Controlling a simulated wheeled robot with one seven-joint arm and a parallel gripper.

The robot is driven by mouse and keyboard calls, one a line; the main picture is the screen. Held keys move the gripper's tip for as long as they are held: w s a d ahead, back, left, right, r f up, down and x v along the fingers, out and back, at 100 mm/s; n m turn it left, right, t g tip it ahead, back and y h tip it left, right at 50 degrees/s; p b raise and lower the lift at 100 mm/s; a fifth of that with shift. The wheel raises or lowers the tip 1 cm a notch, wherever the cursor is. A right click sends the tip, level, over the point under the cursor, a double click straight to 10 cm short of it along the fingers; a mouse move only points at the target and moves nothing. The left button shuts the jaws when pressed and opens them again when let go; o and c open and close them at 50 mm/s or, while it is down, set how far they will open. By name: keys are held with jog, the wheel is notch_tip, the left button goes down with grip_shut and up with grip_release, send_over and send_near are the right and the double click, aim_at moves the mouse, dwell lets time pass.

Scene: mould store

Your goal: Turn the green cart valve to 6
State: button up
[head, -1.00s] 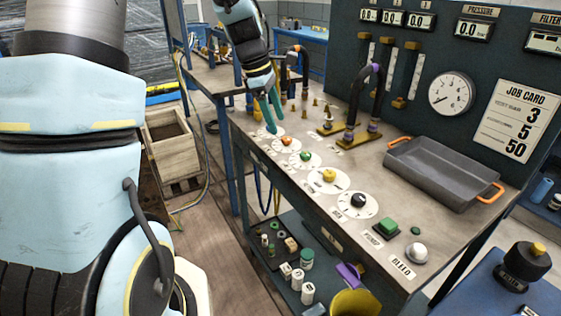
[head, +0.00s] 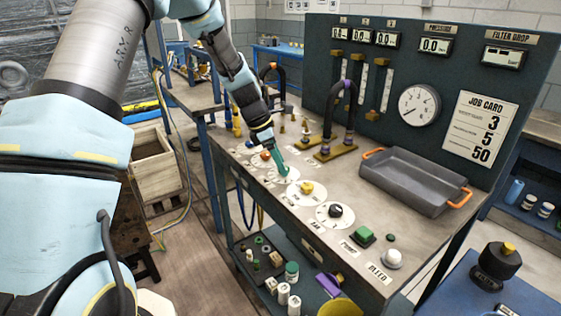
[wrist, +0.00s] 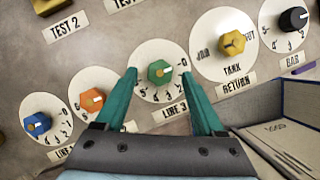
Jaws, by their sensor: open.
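The green valve knob (wrist: 159,72) sits on a round white dial labelled LINE 3 in the wrist view. Its white pointer mark points right, close to the 0. My gripper (wrist: 157,68) is open, with one teal finger on each side of the knob in the picture. I cannot tell whether the fingers touch it. In the head view my gripper (head: 281,169) is over the dial row and hides the green knob.
An orange knob (wrist: 91,98) and a blue knob (wrist: 37,124) lie to the left. A yellow tank return knob (wrist: 231,43) and a black knob (wrist: 294,19) lie to the right. A grey tray (head: 413,180) and upright hoses (head: 331,110) stand behind the dials.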

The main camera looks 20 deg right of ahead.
jog(key=shift+d+f, duration=0.15)
jog(key=shift+f, duration=0.2)
jog(key=shift+c, duration=0.3)
grip_shut()
